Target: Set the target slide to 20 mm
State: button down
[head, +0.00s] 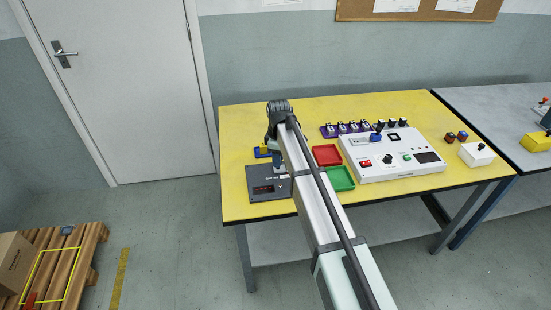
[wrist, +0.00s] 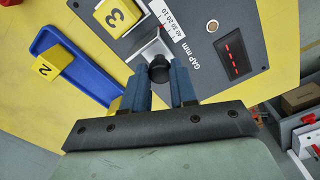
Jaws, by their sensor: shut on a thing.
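The target slide appears to be the silver metal piece (wrist: 152,47) with a black knob (wrist: 158,73) on a dark grey panel in the wrist view. My gripper (wrist: 160,76) has its two blue fingers either side of the knob and is shut on it. Beside the slide is a white scale (wrist: 168,17) marked 40, 30, 20, 10 and "GAP mm"; the exact slide reading is too small to tell. A yellow block marked 3 (wrist: 117,15) lies next to the slide. The display (wrist: 232,60) shows red dashes. In the head view, the panel (head: 263,197) is partly hidden by my arm.
A blue tray (wrist: 84,72) holds a yellow block marked 2 (wrist: 52,63). Red (head: 327,155) and green (head: 340,178) trays and a white control box (head: 385,172) stand to the right on the yellow table (head: 240,120). The table's front edge is close to the panel.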

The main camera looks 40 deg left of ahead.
jog(key=c, duration=0.9)
grip_release()
notch_tip(320, 180, up, 14)
jog(key=shift+w+d+f, duration=0.1)
